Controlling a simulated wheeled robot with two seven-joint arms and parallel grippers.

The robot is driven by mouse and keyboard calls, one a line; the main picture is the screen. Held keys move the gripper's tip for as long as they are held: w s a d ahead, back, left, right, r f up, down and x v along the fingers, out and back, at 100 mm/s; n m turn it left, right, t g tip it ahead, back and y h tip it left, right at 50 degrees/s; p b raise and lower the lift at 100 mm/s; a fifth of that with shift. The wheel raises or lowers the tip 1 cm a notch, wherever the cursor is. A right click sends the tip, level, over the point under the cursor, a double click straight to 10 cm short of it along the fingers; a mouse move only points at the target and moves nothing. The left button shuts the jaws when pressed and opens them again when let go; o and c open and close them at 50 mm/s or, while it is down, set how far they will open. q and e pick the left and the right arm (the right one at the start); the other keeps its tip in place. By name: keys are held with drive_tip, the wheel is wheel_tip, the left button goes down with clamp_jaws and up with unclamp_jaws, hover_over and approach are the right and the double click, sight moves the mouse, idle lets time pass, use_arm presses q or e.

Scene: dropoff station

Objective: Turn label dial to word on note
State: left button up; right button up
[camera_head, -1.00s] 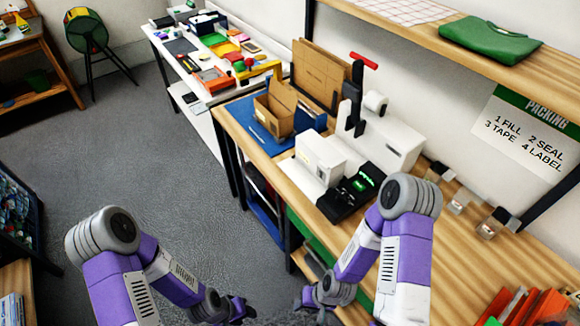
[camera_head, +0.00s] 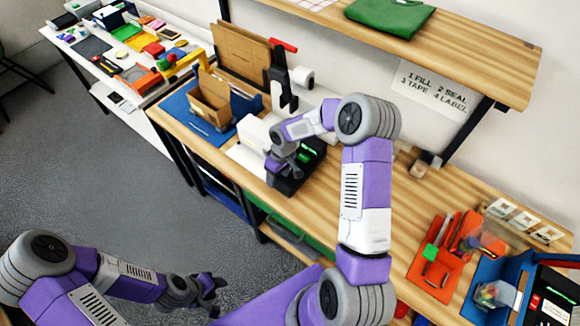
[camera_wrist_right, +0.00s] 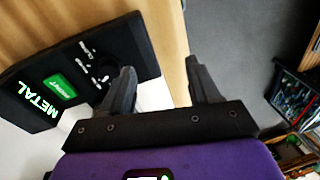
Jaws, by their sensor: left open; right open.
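The label printer's black control panel (camera_head: 313,152) is partly hidden behind my right gripper (camera_head: 277,168) in the head view. In the right wrist view its screen (camera_wrist_right: 37,99) reads METAL in green, beside a green button (camera_wrist_right: 59,87). The dial (camera_wrist_right: 104,72), with small white marks around it, is partly covered by one finger. My right gripper (camera_wrist_right: 158,72) is open and empty there, that finger over or beside the dial; contact cannot be told. My left gripper (camera_head: 212,290) is open and empty, low over the floor. I cannot make out a note.
A white printer body (camera_head: 258,132) and an open cardboard box (camera_head: 212,100) on a blue mat stand along the wooden bench (camera_head: 345,225). A sign (camera_head: 432,92) lists packing steps. Bare bench lies right of the panel.

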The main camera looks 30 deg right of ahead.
drive_tip(key=shift+h, duration=0.8)
drive_tip(key=d+r, duration=0.1)
drive_tip(key=d, duration=0.1)
drive_tip(key=w+d+r, duration=0.1)
drive_tip(key=d, duration=0.1)
drive_tip(key=w+d+r, duration=0.1)
drive_tip(key=shift+d+r, duration=0.4)
drive_tip(key=shift+w+f, duration=0.1)
drive_tip(key=shift+f, duration=3.5)
